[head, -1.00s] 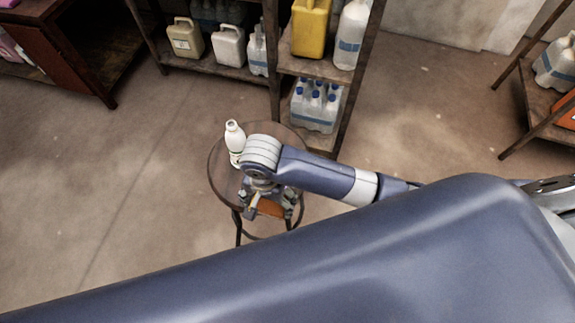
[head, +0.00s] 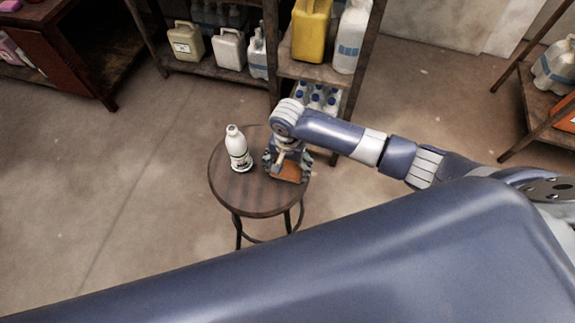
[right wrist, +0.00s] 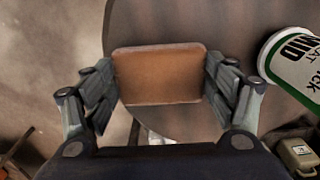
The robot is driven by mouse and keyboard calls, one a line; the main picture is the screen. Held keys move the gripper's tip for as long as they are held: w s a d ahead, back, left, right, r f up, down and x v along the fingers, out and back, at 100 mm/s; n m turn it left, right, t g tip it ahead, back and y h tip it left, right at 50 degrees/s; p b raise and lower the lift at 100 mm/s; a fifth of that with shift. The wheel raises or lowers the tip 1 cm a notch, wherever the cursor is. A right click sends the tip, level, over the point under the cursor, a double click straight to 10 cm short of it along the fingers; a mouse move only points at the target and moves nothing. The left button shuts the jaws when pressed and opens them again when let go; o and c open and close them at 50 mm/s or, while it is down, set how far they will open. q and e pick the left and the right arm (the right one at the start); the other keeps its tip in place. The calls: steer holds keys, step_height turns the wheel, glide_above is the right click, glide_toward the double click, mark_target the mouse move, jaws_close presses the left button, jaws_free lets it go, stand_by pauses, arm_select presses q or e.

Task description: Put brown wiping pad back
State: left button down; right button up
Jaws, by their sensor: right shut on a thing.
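The brown wiping pad (head: 287,173) is between the fingers of my right gripper (head: 286,165), over the right part of the round wooden stool (head: 245,199). In the right wrist view the pad (right wrist: 158,74) is a flat brown rectangle with a finger of my right gripper (right wrist: 160,88) against each short side. The gripper is shut on it. I cannot tell whether the pad touches the stool top. My left gripper is not in view.
A white bottle (head: 238,150) stands upright on the stool, left of my right gripper; its label also shows in the right wrist view (right wrist: 297,62). Shelves with jugs (head: 229,48) and bottles stand behind. Open floor (head: 120,200) lies left of the stool.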

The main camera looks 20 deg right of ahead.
mark_target(287, 169)
steer(key=shift+f, duration=0.15)
steer(key=o, duration=1)
steer(key=shift+o, duration=0.2)
step_height(287, 169, up, 12)
steer(key=shift+p, duration=0.3)
